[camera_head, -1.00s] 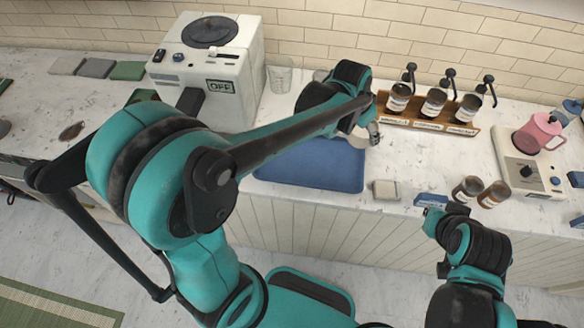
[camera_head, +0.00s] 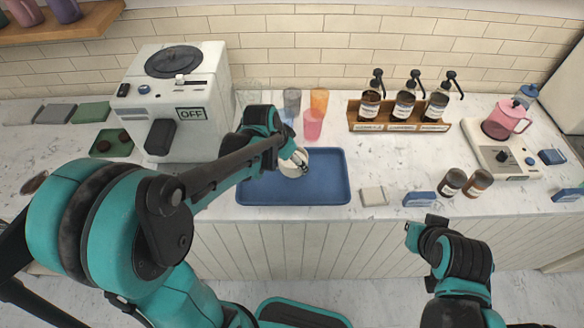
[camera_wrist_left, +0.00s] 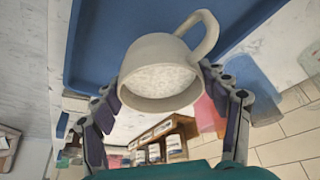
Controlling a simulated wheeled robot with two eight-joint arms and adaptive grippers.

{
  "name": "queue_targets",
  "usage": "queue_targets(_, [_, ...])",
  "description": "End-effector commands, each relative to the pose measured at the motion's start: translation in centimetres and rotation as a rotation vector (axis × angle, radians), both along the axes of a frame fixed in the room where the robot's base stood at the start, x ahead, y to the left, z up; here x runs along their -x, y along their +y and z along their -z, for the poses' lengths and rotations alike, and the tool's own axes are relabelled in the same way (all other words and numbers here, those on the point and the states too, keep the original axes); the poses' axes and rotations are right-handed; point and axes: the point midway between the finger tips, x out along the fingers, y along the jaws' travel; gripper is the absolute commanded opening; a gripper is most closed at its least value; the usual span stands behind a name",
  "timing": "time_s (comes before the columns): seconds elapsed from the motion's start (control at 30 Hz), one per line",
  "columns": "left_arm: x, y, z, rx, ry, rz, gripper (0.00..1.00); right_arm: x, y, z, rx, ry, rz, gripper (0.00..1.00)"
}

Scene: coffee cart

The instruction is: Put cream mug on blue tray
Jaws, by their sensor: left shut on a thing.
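The cream mug (camera_head: 293,166) is at the back of the blue tray (camera_head: 325,189) in the head view, over the tray's area. In the left wrist view the mug (camera_wrist_left: 155,52) shows its open rim, a pale speckled inside and its handle, with the blue tray (camera_wrist_left: 110,25) behind it. My left gripper (camera_head: 299,158) is shut on the mug, with a finger on either side of it. Whether the mug's base touches the tray is hidden. My right gripper (camera_head: 425,226) is empty-looking near the counter's front edge, its fingers unclear.
Pink (camera_head: 313,124), orange (camera_head: 319,101) and grey (camera_head: 292,102) cups stand behind the tray. A white coffee machine (camera_head: 175,100) is at left, a wooden bottle rack (camera_head: 400,122) at back right.

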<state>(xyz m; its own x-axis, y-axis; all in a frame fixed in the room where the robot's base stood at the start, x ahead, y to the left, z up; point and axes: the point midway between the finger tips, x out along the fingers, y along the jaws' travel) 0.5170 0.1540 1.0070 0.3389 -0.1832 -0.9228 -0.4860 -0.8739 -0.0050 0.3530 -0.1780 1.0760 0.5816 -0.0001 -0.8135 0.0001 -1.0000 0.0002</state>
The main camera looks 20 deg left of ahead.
Motion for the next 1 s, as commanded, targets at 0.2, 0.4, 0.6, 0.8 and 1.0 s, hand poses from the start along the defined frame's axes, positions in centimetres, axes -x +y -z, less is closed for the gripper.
queue_targets(0.2, [0.0,0.0,3.4,0.0,0.0,0.0,0.27,0.0,0.0,1.5,0.0,0.0,0.0,0.0])
queue_targets(0.4, [-0.1,0.0,3.6,0.0,0.0,0.0,0.27,0.0,0.0,1.4,0.0,0.0,0.0,0.0])
queue_targets(0.6, [-0.1,0.0,4.0,0.0,0.0,0.0,0.27,0.0,0.0,1.8,0.0,0.0,0.0,0.0])
queue_targets(0.8, [0.0,0.0,3.9,0.0,0.0,0.0,0.95,0.0,0.0,1.7,0.0,0.0,0.0,0.0])
queue_targets(1.0, [0.0,0.0,3.9,0.0,0.0,0.0,0.95,0.0,0.0,1.7,0.0,0.0,0.0,0.0])
